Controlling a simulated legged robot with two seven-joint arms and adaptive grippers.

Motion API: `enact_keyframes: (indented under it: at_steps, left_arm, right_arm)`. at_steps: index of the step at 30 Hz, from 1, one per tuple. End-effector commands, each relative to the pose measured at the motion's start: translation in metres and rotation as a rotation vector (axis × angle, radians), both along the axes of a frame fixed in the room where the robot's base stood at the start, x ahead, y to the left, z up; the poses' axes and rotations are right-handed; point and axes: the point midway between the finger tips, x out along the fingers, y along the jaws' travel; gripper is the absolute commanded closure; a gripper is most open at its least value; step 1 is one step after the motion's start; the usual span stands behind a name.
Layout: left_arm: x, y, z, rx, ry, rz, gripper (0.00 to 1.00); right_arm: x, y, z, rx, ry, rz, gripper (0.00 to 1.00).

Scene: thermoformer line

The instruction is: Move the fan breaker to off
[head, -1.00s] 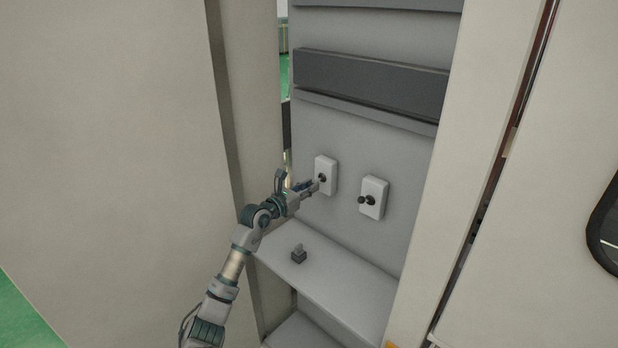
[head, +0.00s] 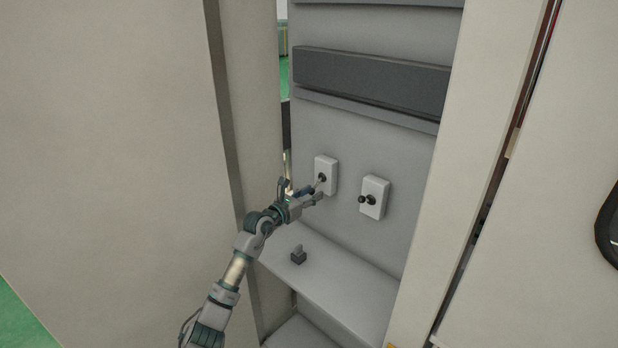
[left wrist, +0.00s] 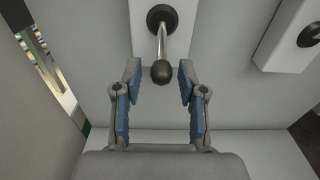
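Two white breaker boxes are on the grey panel, a left one (head: 331,169) and a right one (head: 374,196). I see no label telling which is the fan breaker. My left gripper (head: 318,192) is at the left box, just below its lever. In the left wrist view its two blue-padded fingers (left wrist: 160,80) are open and spread apart. The left box's metal lever with a dark ball end (left wrist: 162,71) reaches between the fingertips, with a gap on each side. The right box's dark lever (head: 366,200) is clear of the gripper. My right gripper is not in view.
A grey ledge (head: 335,285) lies below the boxes, with a small dark-based switch (head: 298,256) on it. A beige cabinet wall (head: 110,130) stands at left and a beige post (head: 480,150) at right. A dark bar (head: 370,82) crosses the panel above.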

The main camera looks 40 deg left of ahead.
Motion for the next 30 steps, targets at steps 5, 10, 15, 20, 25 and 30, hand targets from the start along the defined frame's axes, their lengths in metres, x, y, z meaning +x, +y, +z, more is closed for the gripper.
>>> enact_keyframes:
  at_steps: [5, 10, 15, 20, 25, 30]
  left_arm:
    - [-0.001, 0.0, 0.004, 0.001, -0.006, 0.001, 0.5]
    - [-0.004, 0.0, 0.004, 0.002, -0.006, 0.001, 0.5]
    - [-0.021, 0.001, 0.005, 0.003, -0.007, 0.001, 0.5]
    - [-0.039, 0.003, 0.005, 0.002, -0.008, 0.001, 0.5]
    - [-0.057, 0.005, 0.004, 0.001, -0.007, 0.001, 0.5]
    - [-0.069, 0.005, 0.005, 0.001, -0.007, 0.001, 0.5]
  right_arm:
    - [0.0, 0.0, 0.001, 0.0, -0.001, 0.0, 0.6]
    - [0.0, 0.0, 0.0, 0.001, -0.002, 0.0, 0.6]
    - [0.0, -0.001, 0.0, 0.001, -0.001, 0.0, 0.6]
    - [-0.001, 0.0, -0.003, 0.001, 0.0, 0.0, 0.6]
    - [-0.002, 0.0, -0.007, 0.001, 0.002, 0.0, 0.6]
    - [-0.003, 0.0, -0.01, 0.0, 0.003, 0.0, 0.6]
